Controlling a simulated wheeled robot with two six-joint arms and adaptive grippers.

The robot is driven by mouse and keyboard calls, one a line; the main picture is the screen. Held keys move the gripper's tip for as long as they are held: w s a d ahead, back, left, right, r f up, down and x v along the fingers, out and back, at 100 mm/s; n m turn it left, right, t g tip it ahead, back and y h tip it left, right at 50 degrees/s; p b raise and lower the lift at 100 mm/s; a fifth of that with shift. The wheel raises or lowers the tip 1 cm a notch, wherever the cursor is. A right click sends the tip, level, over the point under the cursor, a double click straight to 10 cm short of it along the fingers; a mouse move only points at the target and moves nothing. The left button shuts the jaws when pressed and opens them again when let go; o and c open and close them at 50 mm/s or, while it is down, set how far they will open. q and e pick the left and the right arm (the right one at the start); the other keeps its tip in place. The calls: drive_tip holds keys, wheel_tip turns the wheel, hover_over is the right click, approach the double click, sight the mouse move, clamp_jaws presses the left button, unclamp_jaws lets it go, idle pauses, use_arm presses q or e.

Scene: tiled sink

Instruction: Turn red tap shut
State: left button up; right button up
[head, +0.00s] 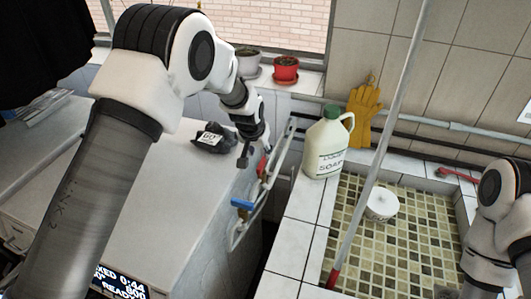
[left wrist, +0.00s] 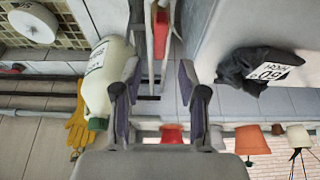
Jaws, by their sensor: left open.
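The red tap (head: 262,166) is a red lever on the pipework beside the white cabinet. It also shows in the left wrist view (left wrist: 160,34), upper middle, ahead of the fingers. A blue tap (head: 242,204) sits nearer on the same pipework. My left gripper (head: 244,156) reaches down just left of the red tap. In the left wrist view my left gripper (left wrist: 156,84) has its fingers wide apart with nothing between them, and the red tap appears beyond the gap, apart from both.
A soap jug (head: 327,145) stands on the tiled ledge right of the pipes. A dark bag (head: 213,138) lies on the cabinet top (head: 150,200). A yellow glove (head: 364,115), red pot (head: 286,70), slanting pole (head: 385,130) and white canister (head: 381,204) are nearby.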

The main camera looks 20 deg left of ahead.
sight(261, 163)
use_arm(q)
drive_tip(key=shift+s+f+p, duration=0.3)
drive_tip(key=shift+f+p, duration=0.45)
drive_tip(key=shift+f, duration=0.05)
drive_tip(key=x, duration=0.2)
drive_tip(key=p+x, duration=0.1)
drive_tip(key=x, duration=0.1)
drive_tip(key=shift+w+f, duration=0.2)
drive_tip(key=shift+w, duration=0.2)
drive_tip(key=shift+w+f, duration=0.2)
drive_tip(key=shift+f, duration=0.1)
drive_tip(key=shift+s+r, duration=0.2)
drive_tip(key=shift+c, duration=0.4)
drive_tip(key=shift+s+r, duration=0.1)
drive_tip(key=shift+s, duration=0.1)
clamp_jaws()
use_arm(e)
drive_tip(key=r, duration=0.1)
drive_tip(key=s+r, duration=0.1)
drive_tip(key=r, duration=0.1)
drive_tip(key=shift+r, duration=0.15)
